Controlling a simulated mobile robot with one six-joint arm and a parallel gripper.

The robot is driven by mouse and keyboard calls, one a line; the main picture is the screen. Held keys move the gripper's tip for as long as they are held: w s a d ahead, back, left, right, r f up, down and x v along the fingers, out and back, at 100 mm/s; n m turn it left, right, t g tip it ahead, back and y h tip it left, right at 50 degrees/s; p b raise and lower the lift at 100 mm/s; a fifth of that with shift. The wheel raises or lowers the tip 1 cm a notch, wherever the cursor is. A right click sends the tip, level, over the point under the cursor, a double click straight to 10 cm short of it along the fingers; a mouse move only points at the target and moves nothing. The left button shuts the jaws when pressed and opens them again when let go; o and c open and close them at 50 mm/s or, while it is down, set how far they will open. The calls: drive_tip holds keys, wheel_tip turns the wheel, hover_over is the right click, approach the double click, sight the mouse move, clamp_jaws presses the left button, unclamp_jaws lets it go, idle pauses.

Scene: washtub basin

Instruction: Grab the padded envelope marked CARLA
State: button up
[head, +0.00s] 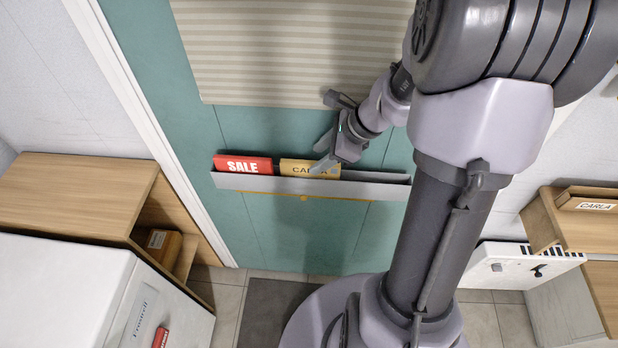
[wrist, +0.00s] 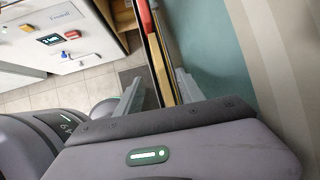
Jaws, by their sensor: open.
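The padded envelope marked CARLA (head: 300,167) is tan and stands upright in a grey rack (head: 260,184) on the teal door. Its lettering is partly covered by my gripper (head: 322,156) in the head view. My gripper is open at the envelope's right part. In the wrist view the envelope (wrist: 159,70) shows as a thin tan strip running between the two fingers of my gripper (wrist: 158,92). I cannot tell whether either finger touches it.
A red SALE item (head: 243,165) stands left of the envelope in the rack. The rack's right end looks empty. A wooden shelf unit (head: 75,190) and white appliance (head: 60,280) are at left. At right, a wooden box (head: 575,197) bears a CARLA label.

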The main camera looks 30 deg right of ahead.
sight(311, 163)
drive_tip(key=b+x, duration=0.2)
drive_tip(key=x, duration=0.3)
drive_tip(key=shift+f+b, duration=0.3)
drive_tip(key=shift+r, duration=0.15)
clamp_jaws()
drive_tip(key=shift+d+r, duration=0.1)
idle(0.7)
